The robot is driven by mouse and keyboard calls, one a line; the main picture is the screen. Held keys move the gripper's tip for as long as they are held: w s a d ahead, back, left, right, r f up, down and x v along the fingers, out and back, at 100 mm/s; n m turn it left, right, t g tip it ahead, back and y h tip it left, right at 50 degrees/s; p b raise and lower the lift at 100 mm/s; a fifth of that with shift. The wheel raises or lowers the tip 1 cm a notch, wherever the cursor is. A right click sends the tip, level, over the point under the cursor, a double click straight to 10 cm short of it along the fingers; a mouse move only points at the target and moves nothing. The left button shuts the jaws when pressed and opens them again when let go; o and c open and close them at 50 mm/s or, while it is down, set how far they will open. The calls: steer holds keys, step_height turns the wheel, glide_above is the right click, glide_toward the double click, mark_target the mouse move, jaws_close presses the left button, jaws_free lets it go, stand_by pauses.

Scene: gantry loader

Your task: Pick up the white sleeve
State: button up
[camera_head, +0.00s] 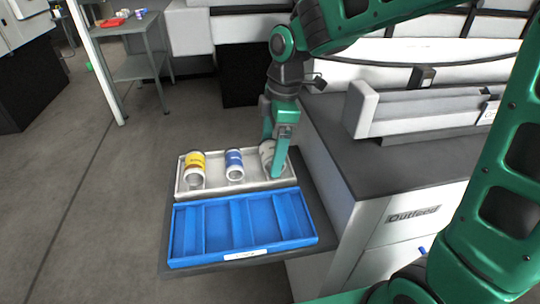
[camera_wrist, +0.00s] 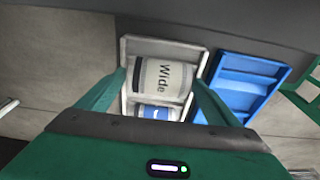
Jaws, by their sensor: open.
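The white sleeve (camera_head: 266,152) is at the right end of the white tray (camera_head: 222,186), partly hidden by my gripper. In the wrist view my gripper (camera_wrist: 160,84) is open, a finger on each side of the sleeve. I cannot tell whether the fingers touch it.
An empty blue divided tray (camera_head: 240,228) sits in front, on a dark shelf. The Outfeed cabinet (camera_head: 385,225) is close on the right. Floor is open to the left.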

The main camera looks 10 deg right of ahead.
steer(key=c, duration=1.5)
steer(key=shift+r, duration=0.1)
